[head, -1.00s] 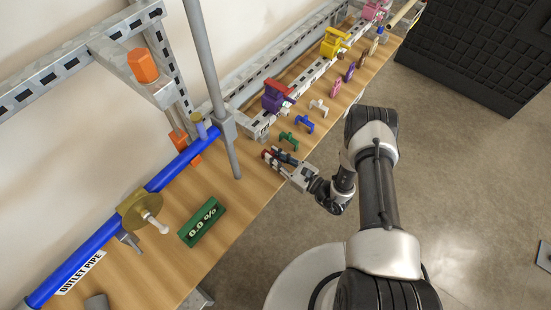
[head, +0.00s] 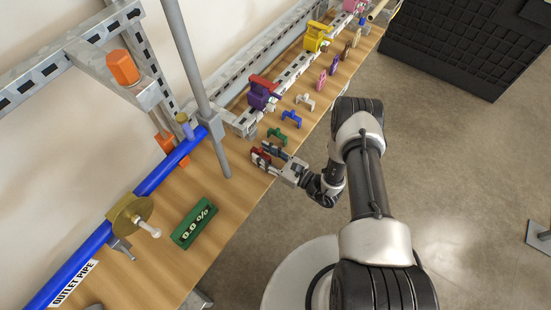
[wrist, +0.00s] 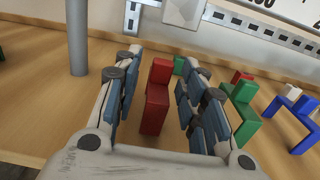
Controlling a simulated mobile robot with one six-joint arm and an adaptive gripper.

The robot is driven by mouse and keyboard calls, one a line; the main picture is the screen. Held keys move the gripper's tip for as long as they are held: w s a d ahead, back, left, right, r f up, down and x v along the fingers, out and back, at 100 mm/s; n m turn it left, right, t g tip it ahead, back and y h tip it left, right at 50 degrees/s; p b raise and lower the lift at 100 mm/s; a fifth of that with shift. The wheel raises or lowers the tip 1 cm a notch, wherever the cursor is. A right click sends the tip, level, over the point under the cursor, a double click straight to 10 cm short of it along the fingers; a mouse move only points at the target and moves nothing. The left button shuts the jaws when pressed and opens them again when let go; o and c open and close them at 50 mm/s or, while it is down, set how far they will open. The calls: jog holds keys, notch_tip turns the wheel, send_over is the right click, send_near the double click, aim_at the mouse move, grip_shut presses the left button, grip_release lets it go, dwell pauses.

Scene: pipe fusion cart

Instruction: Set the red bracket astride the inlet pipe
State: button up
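The red bracket (head: 259,157) stands on the wooden bench near its front edge, at the near end of a row of small coloured brackets. In the wrist view the red bracket (wrist: 156,100) is upright between the two blue-padded fingers of my gripper (wrist: 163,65). Bare gaps show on both sides of it, so my gripper is open around it and not clamped. In the head view my gripper (head: 268,154) reaches in from the right, low over the bench. A blue pipe (head: 168,165) carries an OUTLET PIPE label. I see no label marking an inlet pipe.
A green bracket (head: 277,135) and a blue bracket (head: 291,117) stand just beyond. A grey upright post (head: 196,85) rises left of my gripper. A purple clamp (head: 262,95) sits on the rail behind.

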jog(key=shift+p, duration=0.35)
jog(key=p+v, duration=0.2)
jog(key=v, duration=1.5)
jog(key=s+a+r+n+g+h, duration=0.1)
jog(key=a+r+n+g, duration=0.1)
jog(key=r+n+g, duration=0.8)
jog(key=s+a+r+n+g+h, duration=0.1)
jog(key=a+r+n+g, duration=0.3)
jog(key=r, duration=1.2)
jog(key=s+d+r+n+t+h, duration=0.3)
jog(key=s+r+n+t+h, duration=0.1)
jog(key=r, duration=0.4)
jog(key=s+d+r+n+t+h, duration=0.3)
jog(key=s+d+r+n+h, duration=0.1)
jog(key=s+r+n+h, duration=0.3)
jog(key=shift+s+r+n+t+h, duration=0.35)
jog(key=shift+s+r+h, duration=0.25)
jog(key=shift+s+r, duration=0.5)
jog(key=shift+o, duration=0.4)
jog(key=shift+f, duration=0.2)
